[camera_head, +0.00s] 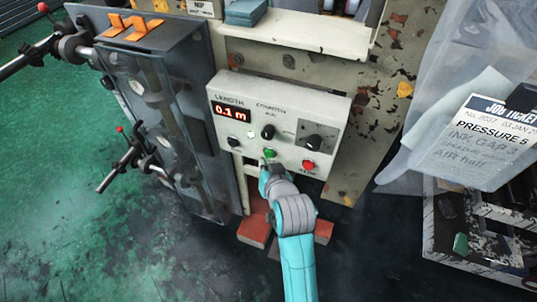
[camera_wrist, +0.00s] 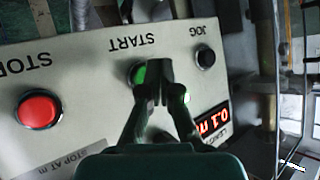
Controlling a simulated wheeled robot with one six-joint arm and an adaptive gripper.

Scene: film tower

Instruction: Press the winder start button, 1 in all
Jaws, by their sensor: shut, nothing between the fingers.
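The green start button (camera_head: 269,153) is on the lower front of a cream control box (camera_head: 342,112). In the wrist view the start button (camera_wrist: 138,74) shows beside and partly behind my fingertips, under the upside-down word START. My gripper (camera_wrist: 158,70) is shut and empty, with its tips over the button's right edge in that view. In the head view my gripper (camera_head: 265,170) is just below the button. I cannot tell whether the tips touch it.
The red stop button (camera_wrist: 38,109) and black jog button (camera_wrist: 205,57) flank the start button. A display (camera_head: 231,112) reads 0.1 m. A grey cabinet with rods (camera_head: 170,60) stands left. A job ticket (camera_head: 485,135) hangs right, above a crate (camera_head: 470,250).

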